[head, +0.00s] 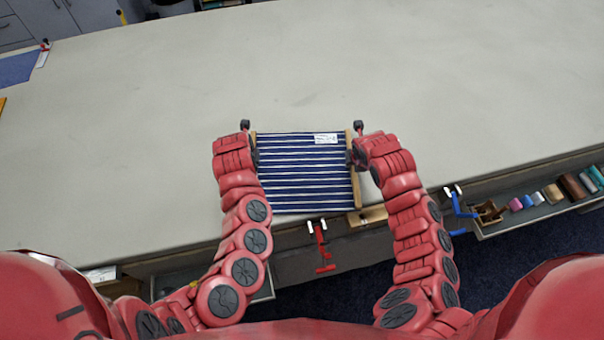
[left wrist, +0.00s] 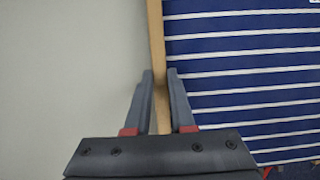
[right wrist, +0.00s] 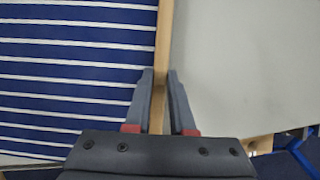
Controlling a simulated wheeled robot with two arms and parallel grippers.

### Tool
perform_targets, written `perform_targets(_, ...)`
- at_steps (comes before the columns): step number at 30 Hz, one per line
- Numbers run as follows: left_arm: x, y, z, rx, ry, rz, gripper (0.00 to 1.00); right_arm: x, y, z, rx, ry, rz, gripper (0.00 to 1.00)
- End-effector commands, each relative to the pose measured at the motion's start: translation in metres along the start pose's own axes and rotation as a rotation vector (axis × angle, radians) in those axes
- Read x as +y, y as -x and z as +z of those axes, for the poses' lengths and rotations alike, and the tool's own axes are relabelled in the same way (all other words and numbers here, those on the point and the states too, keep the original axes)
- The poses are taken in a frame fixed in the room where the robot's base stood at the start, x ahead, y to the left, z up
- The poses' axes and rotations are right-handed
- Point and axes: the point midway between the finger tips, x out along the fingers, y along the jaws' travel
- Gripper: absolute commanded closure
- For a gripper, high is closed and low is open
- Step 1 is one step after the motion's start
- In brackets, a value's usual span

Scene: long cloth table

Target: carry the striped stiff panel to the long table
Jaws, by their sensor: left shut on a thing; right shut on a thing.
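The striped stiff panel (head: 300,180) is dark blue with white stripes, has wooden strips along its left and right edges, and a white label near its far right corner. It is over the front part of the long table (head: 420,90); I cannot tell if it touches the top. My left gripper (head: 256,150) is shut on the left wooden strip (left wrist: 156,40), with a finger on each side in the left wrist view (left wrist: 161,75). My right gripper (head: 352,156) is shut on the right wooden strip (right wrist: 164,40), as the right wrist view (right wrist: 160,75) also shows.
A red clamp (head: 320,245) and a blue clamp (head: 458,208) are at the table's front edge. An open drawer (head: 540,208) with spools and small items juts out at the right. A blue mat (head: 18,68) lies at the far left. The tabletop beyond the panel is clear.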

Motion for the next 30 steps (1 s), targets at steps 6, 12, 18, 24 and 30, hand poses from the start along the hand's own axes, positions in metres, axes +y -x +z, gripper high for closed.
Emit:
perform_targets(6,0.0,-0.003,-0.001,-0.001,0.0,0.0,0.49,0.0,-0.003,-0.001,0.0,0.0,0.0,0.49)
perform_targets(12,0.0,-0.003,-0.001,0.0,0.0,0.0,0.48,0.0,-0.003,-0.001,0.0,0.0,0.0,0.48)
perform_targets(18,0.0,0.002,-0.001,-0.002,0.001,0.0,0.48,0.0,-0.003,-0.001,0.0,0.0,0.0,0.48)
perform_targets(24,-0.001,0.031,0.001,-0.008,0.004,-0.002,0.48,0.0,-0.003,-0.001,0.0,0.0,0.0,0.48)
perform_targets(30,0.0,0.071,0.0,-0.006,0.002,0.0,0.48,0.0,-0.003,-0.001,0.0,0.0,0.0,0.48)
